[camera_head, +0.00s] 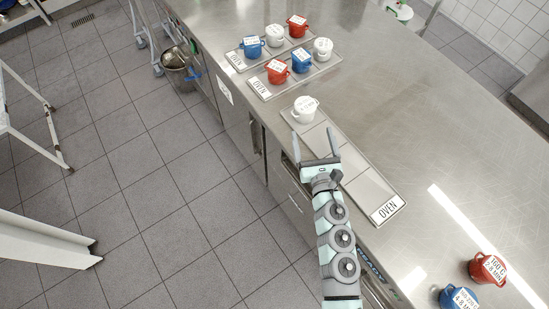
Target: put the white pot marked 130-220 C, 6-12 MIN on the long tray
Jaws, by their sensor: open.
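A white pot (304,115) with a printed lid sits upright in the far end compartment of the long tray (369,187). Its label is too small to read for certain. The long tray lies along the counter's left edge, with an OVEN sign at its near end; its other compartments look empty, though my gripper hides part of them. My gripper (312,132) is open and empty over the tray. Its fingers point toward the white pot, just on the near side of it. Two other white pots, one far (275,40) and one to its right (322,54), stand on the farther trays; their labels are unreadable.
Two farther trays, a rear one (236,61) and a middle one (261,87), hold several red, blue and white pots. A red pot (476,269) and a blue pot (444,298) stand at the near right. The counter (430,125) right of the long tray is clear.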

